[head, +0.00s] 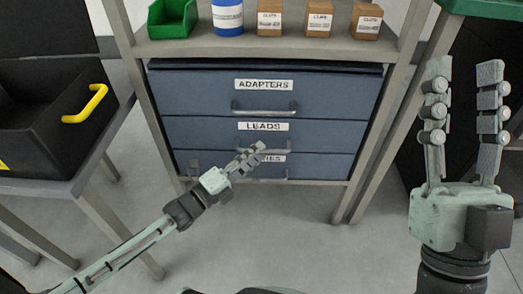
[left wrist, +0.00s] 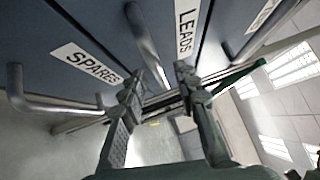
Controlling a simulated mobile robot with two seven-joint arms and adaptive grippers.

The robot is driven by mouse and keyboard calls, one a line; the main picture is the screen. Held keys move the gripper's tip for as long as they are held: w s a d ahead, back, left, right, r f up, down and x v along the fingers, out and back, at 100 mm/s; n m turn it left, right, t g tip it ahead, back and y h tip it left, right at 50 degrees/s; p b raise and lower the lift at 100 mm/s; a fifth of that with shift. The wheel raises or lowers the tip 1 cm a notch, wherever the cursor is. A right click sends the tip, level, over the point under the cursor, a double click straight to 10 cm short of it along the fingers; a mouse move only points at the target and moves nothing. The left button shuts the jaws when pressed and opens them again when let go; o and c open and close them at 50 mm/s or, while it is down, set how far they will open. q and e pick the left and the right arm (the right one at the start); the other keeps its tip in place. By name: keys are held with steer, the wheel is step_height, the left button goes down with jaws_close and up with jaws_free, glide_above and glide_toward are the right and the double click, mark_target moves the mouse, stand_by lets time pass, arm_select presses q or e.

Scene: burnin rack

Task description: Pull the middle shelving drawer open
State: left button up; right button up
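The middle drawer (head: 200,131) is blue-grey, labelled LEADS, and looks shut in the shelving unit. In the left wrist view its bar handle (left wrist: 146,42) shows beside the LEADS label (left wrist: 185,28), with its lower end between the fingertips. My right gripper (head: 464,65) is open and empty at the right, away from the drawers.
The ADAPTERS drawer (head: 190,92) is above and the SPARES drawer (head: 335,165) below, both with bar handles. On the shelf (head: 220,46) stand a green bin (head: 172,20), a blue tub (head: 228,16) and small brown boxes (head: 319,20). A black crate (head: 40,120) sits left. The floor in front is clear.

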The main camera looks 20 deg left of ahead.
mark_target(279, 135)
arm_select(q)
steer(key=shift+x, duration=1.2)
jaws_close()
